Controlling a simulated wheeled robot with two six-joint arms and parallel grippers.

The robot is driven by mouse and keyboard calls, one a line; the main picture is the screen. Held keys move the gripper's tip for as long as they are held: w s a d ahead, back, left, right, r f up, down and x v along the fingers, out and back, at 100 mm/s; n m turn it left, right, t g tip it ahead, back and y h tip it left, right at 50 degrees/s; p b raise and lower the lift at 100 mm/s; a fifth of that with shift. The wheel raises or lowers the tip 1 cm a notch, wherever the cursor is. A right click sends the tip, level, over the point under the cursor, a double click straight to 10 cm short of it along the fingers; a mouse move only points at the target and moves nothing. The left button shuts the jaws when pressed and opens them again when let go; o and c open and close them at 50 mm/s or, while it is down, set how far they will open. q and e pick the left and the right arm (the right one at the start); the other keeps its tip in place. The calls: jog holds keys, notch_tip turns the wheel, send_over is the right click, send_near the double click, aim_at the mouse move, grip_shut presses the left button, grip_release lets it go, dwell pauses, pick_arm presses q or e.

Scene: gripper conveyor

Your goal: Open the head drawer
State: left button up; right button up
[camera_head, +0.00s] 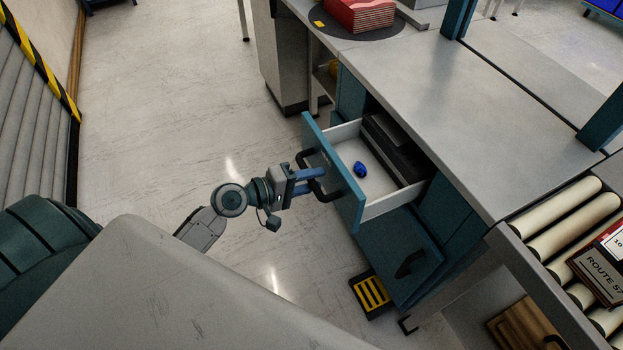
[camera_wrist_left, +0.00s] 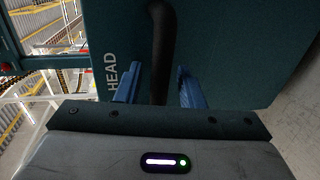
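The head drawer (camera_head: 343,182) is pulled out from under the worktop, so its white inside shows in the head view. Its teal front carries the word HEAD (camera_wrist_left: 112,73) in the left wrist view. The dark bar handle (camera_wrist_left: 162,40) is on that front. My left gripper (camera_head: 320,180) is at the handle, with its blue fingers on either side of the bar. In the left wrist view (camera_wrist_left: 158,85) small gaps show between the fingers and the handle, so it looks open around it. My right gripper is not in view.
A small blue object (camera_head: 360,169) and a dark item (camera_head: 392,150) lie in the drawer. The grey worktop (camera_head: 430,95) is above it. A teal cabinet door (camera_head: 385,245) is below, and conveyor rollers (camera_head: 566,217) are at right. Floor left of the drawer is clear.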

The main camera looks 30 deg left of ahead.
pick_arm(q)
jog(key=shift+s, duration=0.1)
